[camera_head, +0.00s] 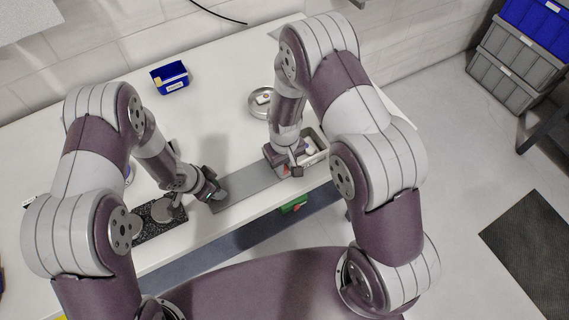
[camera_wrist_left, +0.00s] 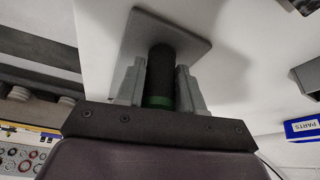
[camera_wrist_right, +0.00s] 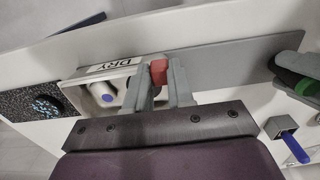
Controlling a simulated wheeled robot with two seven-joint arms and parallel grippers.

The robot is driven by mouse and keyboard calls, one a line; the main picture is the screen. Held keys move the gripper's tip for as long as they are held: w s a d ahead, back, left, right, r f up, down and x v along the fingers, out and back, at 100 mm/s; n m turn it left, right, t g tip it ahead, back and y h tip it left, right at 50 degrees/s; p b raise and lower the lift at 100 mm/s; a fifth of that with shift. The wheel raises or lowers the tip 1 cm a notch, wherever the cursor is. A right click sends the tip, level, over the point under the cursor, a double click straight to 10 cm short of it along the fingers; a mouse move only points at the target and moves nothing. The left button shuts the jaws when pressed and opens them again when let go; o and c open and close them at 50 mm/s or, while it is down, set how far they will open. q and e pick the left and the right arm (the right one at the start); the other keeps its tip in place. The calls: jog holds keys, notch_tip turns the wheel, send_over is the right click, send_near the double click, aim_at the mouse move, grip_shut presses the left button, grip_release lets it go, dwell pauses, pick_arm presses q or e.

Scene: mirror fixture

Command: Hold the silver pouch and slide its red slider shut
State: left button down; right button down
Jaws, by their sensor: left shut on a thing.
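A long flat silver-grey strip (camera_head: 245,185), which I take for the pouch, lies along the table's front between my grippers. It also shows in the right wrist view (camera_wrist_right: 235,60). A small red block, likely the slider (camera_wrist_right: 159,72), is between the fingers of my right gripper (camera_wrist_right: 160,82) near the strip's left end there; contact is unclear. In the head view my right gripper (camera_head: 290,164) hides part of that end. My left gripper (camera_head: 217,196), at the strip's other end, is shut on a dark cylinder with a green band (camera_wrist_left: 160,75). A grey plate (camera_wrist_left: 185,30) shows beyond it.
A tray labelled DRY (camera_wrist_right: 112,68) with white items is close beside my right gripper. A round metal dish (camera_head: 261,102) and a blue bin (camera_head: 170,78) stand further back. A dark speckled pad (camera_head: 150,215) lies at the left. The table's middle is clear.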

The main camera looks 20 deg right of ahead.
jog(key=w+d, duration=0.1)
jog(key=d, duration=0.3)
jog(key=w+d, duration=0.1)
jog(key=d, duration=0.3)
jog(key=w+d, duration=0.1)
jog(key=d, duration=0.4)
jog(key=shift+w+d, duration=0.1)
jog(key=shift+w, duration=0.05)
jog(key=c, duration=1)
grip_release()
jog(key=shift+o, duration=0.2)
jog(key=shift+r, duration=0.15)
notch_tip(320, 180, up, 12)
